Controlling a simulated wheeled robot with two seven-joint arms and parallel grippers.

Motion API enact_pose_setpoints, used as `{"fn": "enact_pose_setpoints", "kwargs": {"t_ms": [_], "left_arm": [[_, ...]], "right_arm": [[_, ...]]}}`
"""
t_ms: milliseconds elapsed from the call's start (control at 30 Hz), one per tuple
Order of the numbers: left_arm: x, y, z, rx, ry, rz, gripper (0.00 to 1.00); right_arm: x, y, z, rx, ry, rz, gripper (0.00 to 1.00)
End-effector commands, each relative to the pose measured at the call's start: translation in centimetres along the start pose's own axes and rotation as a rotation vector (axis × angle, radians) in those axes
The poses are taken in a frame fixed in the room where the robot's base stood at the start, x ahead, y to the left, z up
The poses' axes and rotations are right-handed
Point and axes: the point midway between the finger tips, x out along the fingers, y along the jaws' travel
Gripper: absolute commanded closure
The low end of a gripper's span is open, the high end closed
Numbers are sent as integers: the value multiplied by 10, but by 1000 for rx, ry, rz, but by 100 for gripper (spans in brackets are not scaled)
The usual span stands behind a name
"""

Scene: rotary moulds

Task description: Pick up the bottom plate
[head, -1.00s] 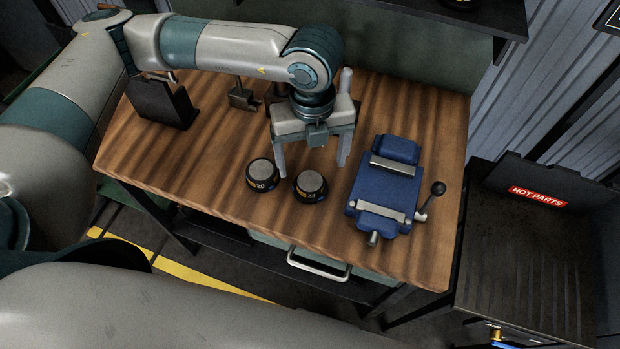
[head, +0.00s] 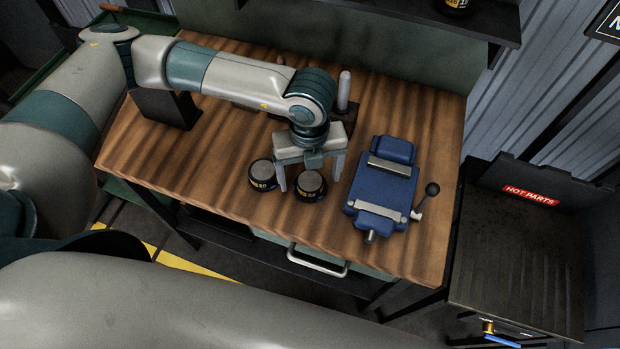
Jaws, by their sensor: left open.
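Two round dark pieces with grey tops and yellow markings stand side by side on the wooden bench: a left one (head: 262,174) and a right one (head: 309,187). I cannot tell from this view which thing is the bottom plate. My left gripper (head: 310,183) points down with its fingers apart. Its fingers come down on either side of the right round piece, the left finger between the two pieces. Nothing appears clamped, and I cannot tell whether the fingers touch the piece. My right gripper is out of view.
A blue vise (head: 385,187) with a black-knobbed handle stands right of the gripper. A dark stand (head: 165,108) is at the bench's back left. An upright light-handled item (head: 344,90) stands behind the gripper. A dark bin marked HOT PARTS (head: 525,260) is at right. The bench front (head: 215,210) is clear.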

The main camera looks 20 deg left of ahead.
Motion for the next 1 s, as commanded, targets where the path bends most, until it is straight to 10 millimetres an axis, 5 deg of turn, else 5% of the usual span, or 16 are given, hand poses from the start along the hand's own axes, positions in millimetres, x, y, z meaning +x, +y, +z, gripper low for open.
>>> {"fn": "enact_pose_setpoints", "kwargs": {"t_ms": [200, 667, 900, 1000], "left_arm": [[18, 0, 0, 1, 1, 0, 18], [19, -1, 0, 0, 0, -1, 18], [19, -1, 0, 0, 0, -1, 71], [18, -2, 0, 1, -1, -3, 72]], "right_arm": [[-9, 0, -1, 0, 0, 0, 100], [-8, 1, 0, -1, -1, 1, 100], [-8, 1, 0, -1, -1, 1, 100], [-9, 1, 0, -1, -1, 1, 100]]}}
